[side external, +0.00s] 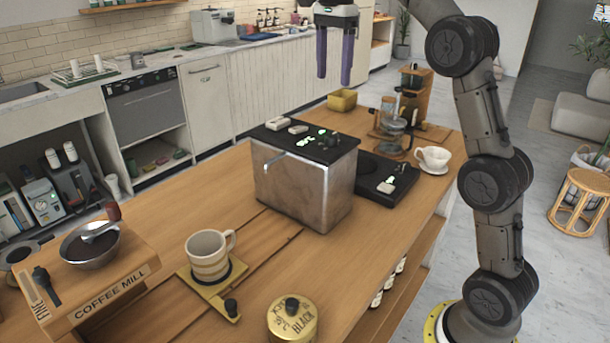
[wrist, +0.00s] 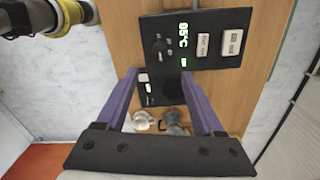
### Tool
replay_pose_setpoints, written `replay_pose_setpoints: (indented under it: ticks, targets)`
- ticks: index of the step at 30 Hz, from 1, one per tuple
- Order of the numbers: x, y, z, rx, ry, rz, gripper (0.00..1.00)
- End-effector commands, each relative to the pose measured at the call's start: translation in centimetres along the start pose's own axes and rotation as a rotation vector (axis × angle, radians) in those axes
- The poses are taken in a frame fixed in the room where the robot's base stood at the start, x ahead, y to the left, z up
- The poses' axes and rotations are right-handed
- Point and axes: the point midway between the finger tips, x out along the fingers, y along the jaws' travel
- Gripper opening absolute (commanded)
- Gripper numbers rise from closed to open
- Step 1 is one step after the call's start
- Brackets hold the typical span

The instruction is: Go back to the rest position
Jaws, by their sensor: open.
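My gripper (side external: 335,55) hangs in the air above the back part of the wooden cart, with its two purple fingers pointing down. The fingers are apart with nothing between them. In the wrist view my gripper (wrist: 174,100) is also open and empty, above the black control panel of the metal box and the black scale. The metal box (side external: 300,190) with a black top stands below and in front of it on the cart. My fingers touch nothing.
The air around my gripper is clear.

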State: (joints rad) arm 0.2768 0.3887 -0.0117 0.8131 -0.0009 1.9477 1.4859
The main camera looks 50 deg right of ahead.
Motion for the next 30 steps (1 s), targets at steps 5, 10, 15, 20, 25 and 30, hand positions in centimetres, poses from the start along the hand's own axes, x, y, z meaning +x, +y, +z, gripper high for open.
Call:
replay_pose_setpoints:
  ticks: [5,10,15,20,25,30]
  targets:
    - [-3.7,3.2,1.8,-0.039,0.005,-0.076,0.69]
    - [-5.3,9.5,4.0,-0.129,0.006,-0.118,0.69]
    - [-4.0,14.9,5.3,-0.33,0.018,-0.182,0.69]
    - [-1.1,19.1,6.1,-0.556,0.042,-0.244,0.69]
    - [3.4,22.8,6.5,-0.818,0.082,-0.308,0.69]
    - [9.0,25.8,6.6,-1.105,0.143,-0.363,0.69]
